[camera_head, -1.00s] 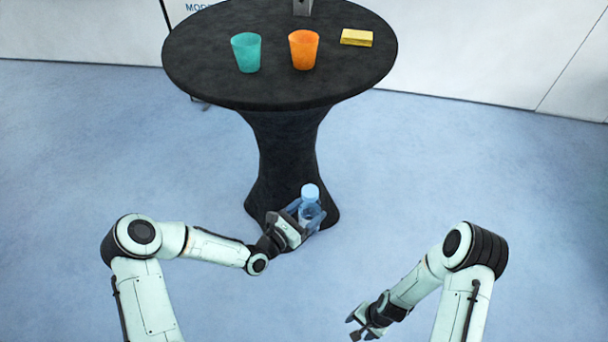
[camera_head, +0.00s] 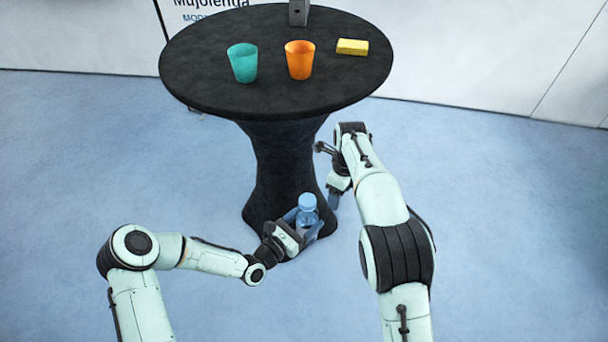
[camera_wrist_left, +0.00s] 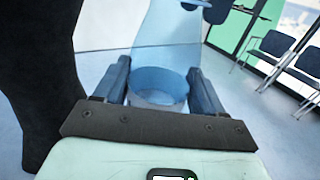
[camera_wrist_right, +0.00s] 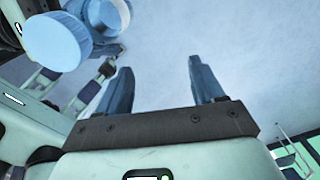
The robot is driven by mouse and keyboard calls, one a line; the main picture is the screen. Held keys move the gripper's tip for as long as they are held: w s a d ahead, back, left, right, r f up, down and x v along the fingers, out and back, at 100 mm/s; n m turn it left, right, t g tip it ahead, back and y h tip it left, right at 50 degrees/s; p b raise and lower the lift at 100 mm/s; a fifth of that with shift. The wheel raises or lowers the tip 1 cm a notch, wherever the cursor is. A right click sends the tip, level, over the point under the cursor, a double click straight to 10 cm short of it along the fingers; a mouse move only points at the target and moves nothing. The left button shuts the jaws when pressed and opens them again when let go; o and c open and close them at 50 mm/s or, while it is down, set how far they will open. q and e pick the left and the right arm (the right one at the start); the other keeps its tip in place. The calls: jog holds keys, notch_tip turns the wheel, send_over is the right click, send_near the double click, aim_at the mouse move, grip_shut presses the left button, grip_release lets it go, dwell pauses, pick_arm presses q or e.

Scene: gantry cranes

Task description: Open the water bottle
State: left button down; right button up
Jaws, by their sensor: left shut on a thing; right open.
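The water bottle (camera_head: 307,218) is clear blue with a light blue cap (camera_head: 307,201). It stands upright in my left gripper (camera_head: 303,231), in front of the table's black base. In the left wrist view the see-through bottle (camera_wrist_left: 166,50) is between the two fingers. My right gripper (camera_head: 326,174) is open and empty, above and to the right of the cap in the head view. In the right wrist view the ribbed cap (camera_wrist_right: 57,42) is at the upper left, outside the open fingers and not touching them.
A round black-draped table (camera_head: 200,85) stands ahead. On it are a teal cup (camera_head: 243,63), an orange cup (camera_head: 300,60), a yellow block (camera_head: 352,47) and a grey object (camera_head: 298,12) at the back. The blue floor is open on both sides. Chairs (camera_wrist_left: 270,45) show in the left wrist view.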

aim_at(304, 200)
jog(key=s+a+r+m, duration=0.1)
jog(key=a+r, duration=0.2)
jog(key=s+a+r+m, duration=0.1)
jog(key=a+r, duration=0.2)
jog(key=s+a+r+m, duration=0.1)
jog(key=a+r+m, duration=0.1)
jog(key=a+r, duration=0.1)
jog(key=shift+s+r, duration=0.35)
jog(key=shift+r, duration=0.25)
jog(key=shift+s+a+r, duration=0.1)
jog(key=shift+s+a, duration=0.05)
jog(key=shift+a, duration=0.05)
jog(key=shift+f, duration=3.9)
